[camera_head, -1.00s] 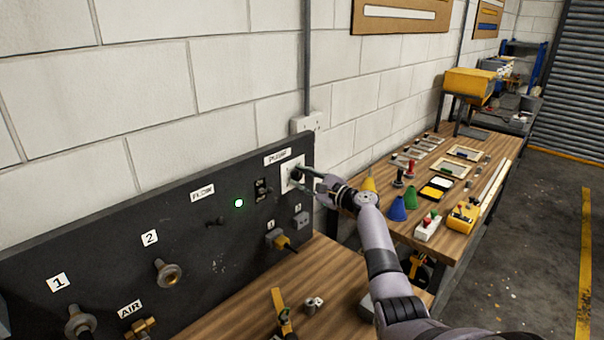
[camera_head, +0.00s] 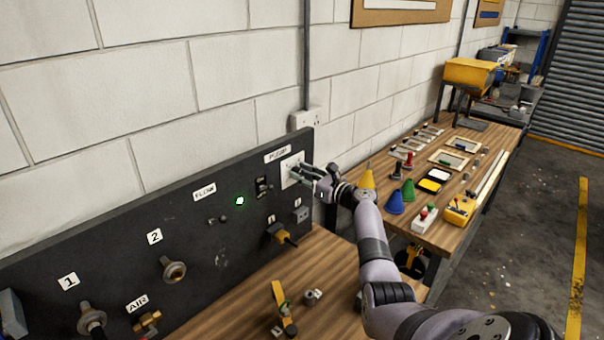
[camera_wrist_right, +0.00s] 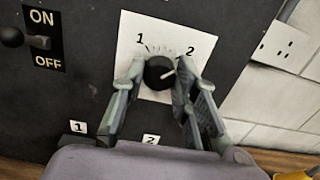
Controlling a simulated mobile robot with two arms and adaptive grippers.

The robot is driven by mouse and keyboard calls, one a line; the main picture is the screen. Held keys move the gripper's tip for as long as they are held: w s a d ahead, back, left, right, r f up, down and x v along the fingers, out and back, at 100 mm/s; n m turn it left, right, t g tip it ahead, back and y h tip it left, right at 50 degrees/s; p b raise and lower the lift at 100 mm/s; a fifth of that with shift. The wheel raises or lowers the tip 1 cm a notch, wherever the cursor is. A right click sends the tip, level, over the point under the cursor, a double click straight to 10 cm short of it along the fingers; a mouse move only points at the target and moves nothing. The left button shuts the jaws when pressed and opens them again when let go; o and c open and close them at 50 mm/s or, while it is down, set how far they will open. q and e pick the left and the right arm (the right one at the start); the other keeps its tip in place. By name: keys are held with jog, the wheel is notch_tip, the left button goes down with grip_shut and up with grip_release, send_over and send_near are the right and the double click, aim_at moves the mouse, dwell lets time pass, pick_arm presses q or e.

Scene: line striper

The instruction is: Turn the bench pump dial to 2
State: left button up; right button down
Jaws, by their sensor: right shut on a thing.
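The pump dial is a round black knob (camera_wrist_right: 159,72) on a white plate (camera_head: 290,163) marked 1 and 2, set in the dark panel under the "PUMP" label. In the right wrist view, a light pointer mark on the knob points up and right, roughly toward the 2. My right gripper (camera_wrist_right: 160,78) is shut on the knob, with one finger on each side. In the head view the right gripper (camera_head: 301,174) reaches the plate from the right, and its fingers hide most of the knob. My left gripper is not in view.
An ON/OFF toggle switch (camera_wrist_right: 14,37) is left of the dial. A lit green lamp (camera_head: 240,201) and valves are farther left on the panel (camera_head: 110,235). A wooden bench (camera_head: 255,285) lies below. A second table with coloured cones (camera_head: 395,203) stands to the right.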

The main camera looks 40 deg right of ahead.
jog(key=shift+f, duration=0.2)
dwell(0.3)
jog(key=c, duration=1.7)
grip_release()
jog(key=o, duration=0.5)
jog(key=shift+r, duration=0.15)
jog(key=shift+c, duration=0.2)
jog(key=s+d, duration=0.1)
jog(key=s, duration=1.1)
